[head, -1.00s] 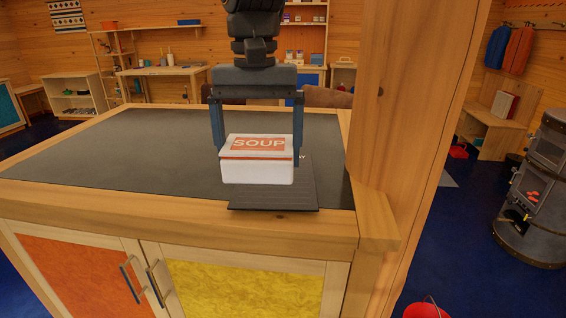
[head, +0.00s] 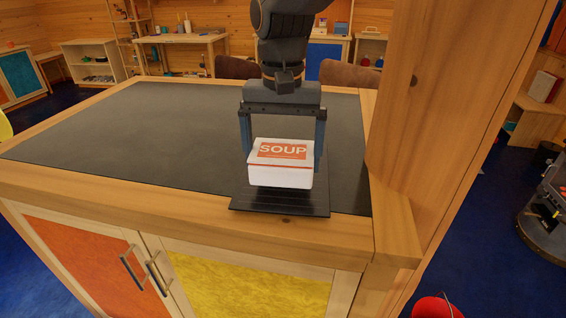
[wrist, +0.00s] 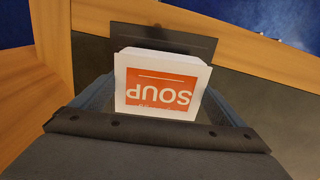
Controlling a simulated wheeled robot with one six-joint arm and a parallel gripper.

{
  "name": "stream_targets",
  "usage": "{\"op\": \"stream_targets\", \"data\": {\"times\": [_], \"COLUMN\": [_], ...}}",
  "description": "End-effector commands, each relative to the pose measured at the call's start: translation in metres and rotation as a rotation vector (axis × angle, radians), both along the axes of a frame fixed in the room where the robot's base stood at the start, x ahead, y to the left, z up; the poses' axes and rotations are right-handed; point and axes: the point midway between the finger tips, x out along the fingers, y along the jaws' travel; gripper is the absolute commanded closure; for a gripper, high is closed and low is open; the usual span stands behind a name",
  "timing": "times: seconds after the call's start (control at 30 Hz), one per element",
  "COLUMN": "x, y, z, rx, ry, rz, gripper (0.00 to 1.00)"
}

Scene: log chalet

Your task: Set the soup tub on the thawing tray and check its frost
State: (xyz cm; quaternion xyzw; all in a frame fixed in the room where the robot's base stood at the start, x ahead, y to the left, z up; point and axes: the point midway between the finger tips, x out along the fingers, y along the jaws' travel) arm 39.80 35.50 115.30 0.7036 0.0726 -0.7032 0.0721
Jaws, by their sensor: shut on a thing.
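The soup tub (head: 281,178) is a white box with an orange label reading SOUP on its lid. My gripper (head: 283,152) is shut on it, one finger at each side. The tub is upright over the dark thawing tray (head: 290,208), near the counter's front right corner. I cannot tell whether its base touches the tray. In the wrist view the tub (wrist: 160,84) sits between the fingers, and part of the tray (wrist: 190,43) shows beyond it. No frost can be made out on the tub.
A thick wooden post (head: 445,110) rises just right of the tray. The dark countertop (head: 150,130) is clear to the left. Chairs (head: 350,75) stand behind the counter. A red bucket (head: 432,307) is on the floor at lower right.

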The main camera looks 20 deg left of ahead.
Motion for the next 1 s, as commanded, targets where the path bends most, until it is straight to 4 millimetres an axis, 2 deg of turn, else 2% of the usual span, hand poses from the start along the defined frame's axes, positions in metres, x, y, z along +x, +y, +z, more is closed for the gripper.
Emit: {"op": "stream_targets", "data": {"times": [0.2,0.6,0.63,0.67,1.0], "x": [0.001,0.001,0.001,0.001,0.001], "y": [-0.001,0.000,-0.001,-0.001,0.000], "z": [-0.024,-0.030,-0.031,-0.030,-0.024], "rx": [0.000,0.000,0.000,0.000,0.001], "ry": [0.001,0.000,0.000,0.000,-0.001], "rz": [-0.003,-0.002,-0.002,-0.002,-0.002], "gripper": [0.41,0.41,0.05,0.00,0.00]}}
